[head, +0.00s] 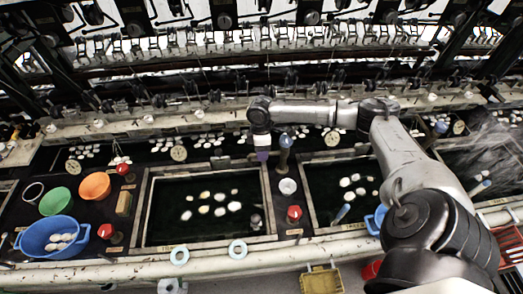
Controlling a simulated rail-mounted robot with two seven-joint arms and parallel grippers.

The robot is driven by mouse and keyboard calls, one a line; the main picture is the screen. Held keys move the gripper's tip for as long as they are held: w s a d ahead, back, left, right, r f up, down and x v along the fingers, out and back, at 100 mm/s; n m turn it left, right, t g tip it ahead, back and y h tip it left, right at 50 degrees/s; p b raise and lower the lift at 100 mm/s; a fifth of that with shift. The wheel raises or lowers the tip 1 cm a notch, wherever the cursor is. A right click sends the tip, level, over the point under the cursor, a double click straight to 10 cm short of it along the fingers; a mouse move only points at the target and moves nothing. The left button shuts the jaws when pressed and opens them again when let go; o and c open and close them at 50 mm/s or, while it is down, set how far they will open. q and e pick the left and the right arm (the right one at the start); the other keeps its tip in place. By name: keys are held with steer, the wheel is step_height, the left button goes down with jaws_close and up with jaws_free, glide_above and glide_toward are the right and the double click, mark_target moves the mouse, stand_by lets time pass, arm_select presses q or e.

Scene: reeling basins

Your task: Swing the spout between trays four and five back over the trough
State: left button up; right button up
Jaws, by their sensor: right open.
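My right gripper (263,156) hangs down at the end of my right arm, over the back edge of the deck between two dark water trays. It is open, with nothing seen between its fingers. Just right of it stands an upright post with a grey-blue top (285,142), apparently the spout; its outlet direction is too small to tell. The left tray (152,205) and the right tray (306,190) hold pale cocoons floating in water. Tray numbers are not readable. My left gripper is not in view.
On the deck between the trays are a white cup (288,186) and a red knob (294,212). Blue (35,236), green (55,201) and orange (95,186) bowls stand at left. Reeling machinery fills the back.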

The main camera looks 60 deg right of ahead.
steer(key=shift+c, duration=0.2)
jaws_close()
stand_by(0.4)
